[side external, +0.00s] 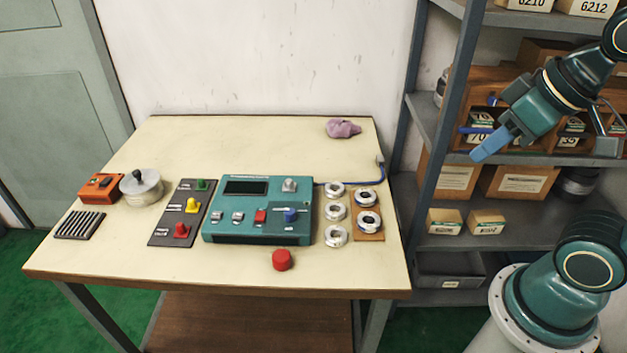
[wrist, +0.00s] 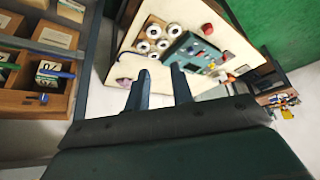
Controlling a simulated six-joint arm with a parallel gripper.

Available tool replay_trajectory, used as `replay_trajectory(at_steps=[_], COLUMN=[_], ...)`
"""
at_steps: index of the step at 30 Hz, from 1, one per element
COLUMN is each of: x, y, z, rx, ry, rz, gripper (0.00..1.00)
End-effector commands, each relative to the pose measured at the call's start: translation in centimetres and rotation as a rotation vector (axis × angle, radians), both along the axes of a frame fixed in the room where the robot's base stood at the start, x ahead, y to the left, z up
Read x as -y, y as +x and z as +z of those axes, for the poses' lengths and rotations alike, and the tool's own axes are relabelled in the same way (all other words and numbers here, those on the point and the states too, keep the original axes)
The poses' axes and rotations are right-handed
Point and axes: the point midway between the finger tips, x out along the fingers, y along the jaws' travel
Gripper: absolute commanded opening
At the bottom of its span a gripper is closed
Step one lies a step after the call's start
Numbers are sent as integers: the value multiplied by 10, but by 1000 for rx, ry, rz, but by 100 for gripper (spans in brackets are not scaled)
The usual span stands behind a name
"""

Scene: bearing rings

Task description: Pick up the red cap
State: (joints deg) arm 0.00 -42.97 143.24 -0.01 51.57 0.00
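The red cap (side external: 282,260) is a short round cylinder lying near the front edge of the cream table (side external: 120,262), just in front of the teal control box (side external: 222,235). It also shows in the wrist view (wrist: 207,29), near the table edge at the top. My gripper (side external: 480,156) is raised to the right of the table, in front of the shelves, well away from the cap. In the wrist view my gripper (wrist: 161,70) has its two fingers apart with nothing between them.
Several bearing rings (side external: 335,212) sit right of the box, some on a brown board (side external: 369,238). A dark panel (side external: 170,224) with coloured knobs, a round metal pot (side external: 141,187) and an orange box (side external: 100,188) stand left. A purple cloth (side external: 343,128) lies at the back. Shelves (side external: 437,188) stand right.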

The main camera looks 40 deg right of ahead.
Motion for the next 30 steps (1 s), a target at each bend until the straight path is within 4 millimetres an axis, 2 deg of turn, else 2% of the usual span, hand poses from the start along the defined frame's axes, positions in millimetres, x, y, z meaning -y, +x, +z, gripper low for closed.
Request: replay_trajectory(at_steps=[1, 3, 4, 17, 23, 30], x=[0, 0, 0, -2, -8, -23], y=[0, 0, 0, 6, 26, 68], z=[0, 0, 0, 0, 0, -7], rx=[0, 0, 0, -7, -29, -64], ry=[0, 0, 0, -7, -30, -66], rz=[0, 0, 0, 24, 115, 293], gripper=[33, 47, 49, 49, 49, 49])
